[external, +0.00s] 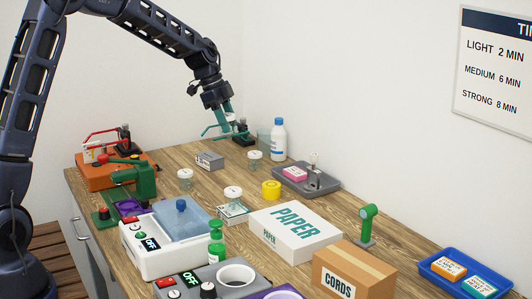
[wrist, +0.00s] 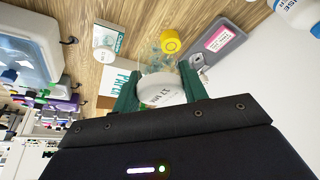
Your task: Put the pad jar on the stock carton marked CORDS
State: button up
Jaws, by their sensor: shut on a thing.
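My gripper (external: 231,121) is raised above the back of the bench in the external view. In the wrist view its green fingers (wrist: 158,92) are shut on a clear jar with a white lid (wrist: 160,90). The lid's lettering is too small and turned to read, so I cannot tell if it is the pad jar.
The white PAPER box (external: 318,237) and a green upright device (external: 366,225) stand near the carton. A grey tray (external: 322,188), yellow roll (external: 271,189) and blue-capped bottle (external: 278,140) are at the back. A blue tray (external: 445,262) lies right, a white machine (external: 150,262) front left.

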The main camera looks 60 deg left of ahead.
jog(key=shift+r, duration=0.35)
jog(key=shift+d, duration=0.15)
jog(key=w+d+r, duration=0.1)
jog(key=w+d, duration=0.1)
jog(key=d, duration=0.6)
jog(key=w+d+r, duration=0.1)
jog(key=w+d, duration=0.2)
jog(key=d, duration=0.4)
notch_tip(320, 180, up, 6)
send_over(364, 263)
jog(key=s+a, duration=0.1)
jog(key=a, duration=0.1)
jog(key=shift+n, duration=0.4)
jog(key=f, duration=1.9)
jog(key=shift+s+d+f, duration=0.1)
jog(key=shift+d, duration=0.15)
jog(key=shift+f, duration=0.1)
jog(key=o, duration=1)
